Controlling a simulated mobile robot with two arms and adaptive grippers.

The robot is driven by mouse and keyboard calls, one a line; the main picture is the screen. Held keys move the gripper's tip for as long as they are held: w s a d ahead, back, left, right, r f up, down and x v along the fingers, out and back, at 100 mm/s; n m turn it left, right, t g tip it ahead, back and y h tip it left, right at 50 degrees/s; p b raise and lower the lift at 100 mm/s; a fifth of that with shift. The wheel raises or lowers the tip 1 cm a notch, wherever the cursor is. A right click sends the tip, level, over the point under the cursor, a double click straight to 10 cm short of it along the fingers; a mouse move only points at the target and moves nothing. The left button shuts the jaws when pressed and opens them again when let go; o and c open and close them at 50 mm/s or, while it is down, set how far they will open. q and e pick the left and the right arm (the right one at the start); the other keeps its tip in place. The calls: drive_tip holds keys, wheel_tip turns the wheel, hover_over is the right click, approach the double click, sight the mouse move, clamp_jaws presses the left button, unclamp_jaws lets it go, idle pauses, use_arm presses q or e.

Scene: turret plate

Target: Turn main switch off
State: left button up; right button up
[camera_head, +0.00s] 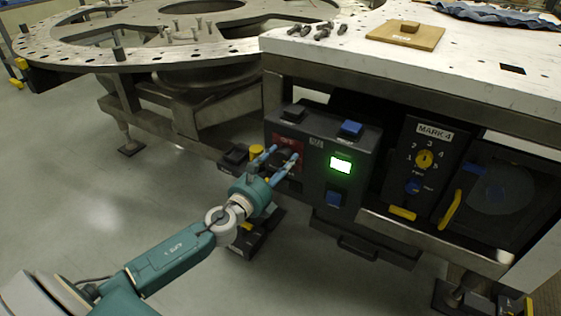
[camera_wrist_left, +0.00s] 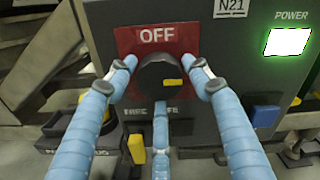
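The main switch is a black rotary knob (camera_wrist_left: 163,78) with a yellow mark on its right side. It sits on a red plate (camera_wrist_left: 185,38) labelled OFF, on the dark control box (camera_head: 312,175). In the left wrist view my left gripper (camera_wrist_left: 165,80) has its blue fingers spread around the knob, two at the upper sides and one below. I cannot tell whether they touch it. In the head view my left gripper (camera_head: 278,163) is at the red panel and partly hides the knob. A green-white POWER light (camera_head: 341,164) is lit. My right gripper is not in view.
A blue button (camera_head: 334,198) is below the light. The MARK 4 dial panel (camera_head: 424,159) is to the right. A white worktable (camera_head: 440,75) with bolts and a wooden block (camera_head: 407,33) overhangs the box. A round plate (camera_head: 75,55) stands at left; floor is open in front.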

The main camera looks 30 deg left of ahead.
use_arm(q)
drive_tip(key=c, duration=0.6)
drive_tip(key=shift+n, duration=0.3)
drive_tip(key=n, duration=0.2)
drive_tip(key=shift+n, duration=0.3)
drive_tip(key=n+p, duration=0.1)
drive_tip(key=n, duration=0.1)
drive_tip(key=shift+n, duration=0.3)
drive_tip(key=n+p, duration=0.2)
drive_tip(key=n, duration=0.4)
drive_tip(key=shift+r, duration=0.1)
drive_tip(key=n+p, duration=0.3)
drive_tip(key=n, duration=0.2)
drive_tip(key=shift+n+p, duration=0.35)
drive_tip(key=shift+n, duration=0.25)
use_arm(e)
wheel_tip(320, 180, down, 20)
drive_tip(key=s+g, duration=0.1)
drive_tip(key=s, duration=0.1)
